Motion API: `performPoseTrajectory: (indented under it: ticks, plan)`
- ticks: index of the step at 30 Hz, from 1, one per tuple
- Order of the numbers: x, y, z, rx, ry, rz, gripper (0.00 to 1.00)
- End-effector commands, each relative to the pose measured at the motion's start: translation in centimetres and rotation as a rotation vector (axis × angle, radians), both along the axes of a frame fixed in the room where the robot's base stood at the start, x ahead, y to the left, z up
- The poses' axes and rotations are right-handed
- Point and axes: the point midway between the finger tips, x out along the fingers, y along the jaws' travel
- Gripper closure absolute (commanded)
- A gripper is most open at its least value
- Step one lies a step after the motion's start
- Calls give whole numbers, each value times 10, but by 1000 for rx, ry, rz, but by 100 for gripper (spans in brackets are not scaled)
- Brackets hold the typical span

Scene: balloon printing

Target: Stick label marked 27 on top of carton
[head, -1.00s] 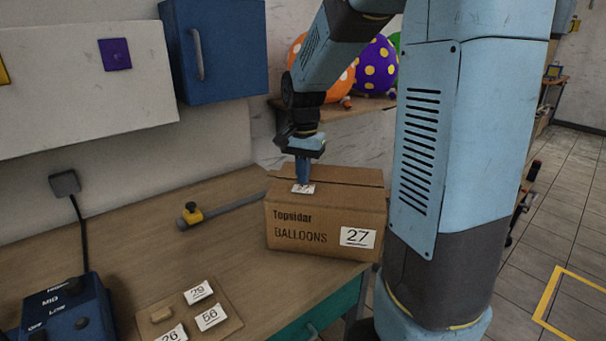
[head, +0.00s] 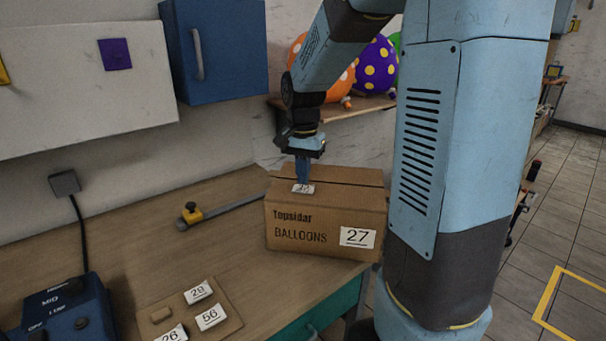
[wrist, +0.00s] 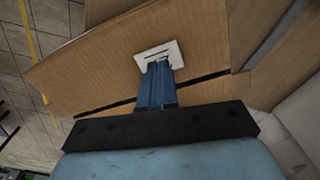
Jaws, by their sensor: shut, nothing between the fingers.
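The cardboard carton (head: 325,215) stands on the table's right end, with a 27 printed in a white box on its front. A small white label (head: 303,188) lies on the carton's top, near the left front edge; its number is too small to read surely. It also shows in the wrist view (wrist: 158,53), partly hidden by my fingers. My gripper (head: 306,181) points down with its fingertips at the label. In the wrist view my blue fingers (wrist: 157,66) are together and shut, with nothing between them.
A cardboard sheet (head: 222,318) at the front holds labels 29, 56 and 26, with a bare spot beside them. A blue control box (head: 70,315) stands at the left. Balloons (head: 376,66) sit on a shelf behind.

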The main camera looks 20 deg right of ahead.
Motion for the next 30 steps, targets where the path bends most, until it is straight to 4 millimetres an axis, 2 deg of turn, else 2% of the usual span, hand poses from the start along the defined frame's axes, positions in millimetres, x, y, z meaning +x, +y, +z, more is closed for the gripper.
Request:
performPoseTrajectory:
  ticks: [30]
  plan:
    - [0, 0, -12, 0, 0, 0, 100]
